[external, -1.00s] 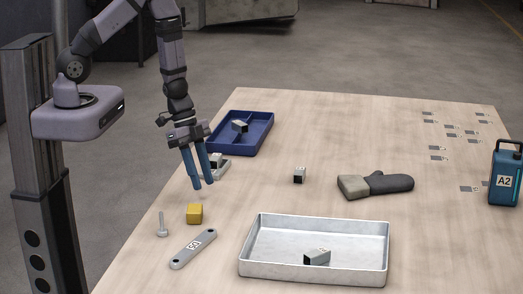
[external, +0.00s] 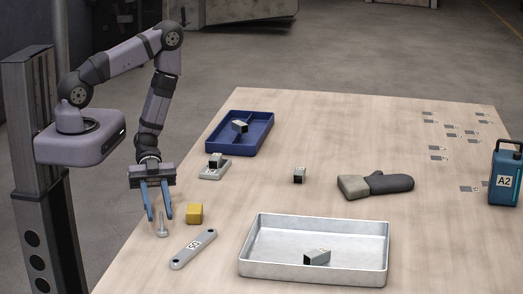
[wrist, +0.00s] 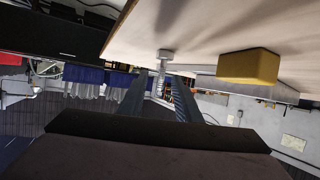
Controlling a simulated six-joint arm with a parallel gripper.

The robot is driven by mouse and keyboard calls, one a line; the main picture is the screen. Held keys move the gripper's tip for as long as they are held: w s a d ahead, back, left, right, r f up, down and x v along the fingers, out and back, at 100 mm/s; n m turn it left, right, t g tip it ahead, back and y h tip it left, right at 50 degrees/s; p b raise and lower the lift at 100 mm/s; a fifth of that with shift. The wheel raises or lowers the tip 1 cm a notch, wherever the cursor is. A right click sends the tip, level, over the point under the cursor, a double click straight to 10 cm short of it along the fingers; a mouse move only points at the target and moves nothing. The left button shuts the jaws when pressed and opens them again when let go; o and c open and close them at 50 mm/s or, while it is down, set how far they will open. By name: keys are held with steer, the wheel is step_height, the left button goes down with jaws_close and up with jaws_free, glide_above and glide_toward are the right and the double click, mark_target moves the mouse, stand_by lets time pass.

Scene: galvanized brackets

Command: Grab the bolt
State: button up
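The grey bolt (external: 162,228) stands upright on its head near the left edge of the table. In the wrist view, the bolt (wrist: 163,56) shows between my two fingertips, with a gap on each side. My gripper (external: 160,217) is open and empty, its blue fingers pointing down at the bolt. In the external view, the fingertips partly overlap the bolt, and I cannot tell how far down around it they are.
A yellow block (external: 195,214) lies just right of the bolt, close to the right finger. A grey flat bar (external: 193,249) lies in front of it. A metal tray (external: 262,270), a blue tray (external: 262,140) and a glove (external: 385,184) are farther off.

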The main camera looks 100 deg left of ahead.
mark_target(165, 242)
steer(key=shift+d, duration=0.15)
steer(key=shift+w+d, duration=0.1)
steer(key=shift+d, duration=0.15)
steer(key=shift+x, duration=0.8)
steer(key=shift+w+f, duration=0.1)
steer(key=shift+p+x, duration=0.7)
steer(key=shift+x, duration=1.85)
jaws_close()
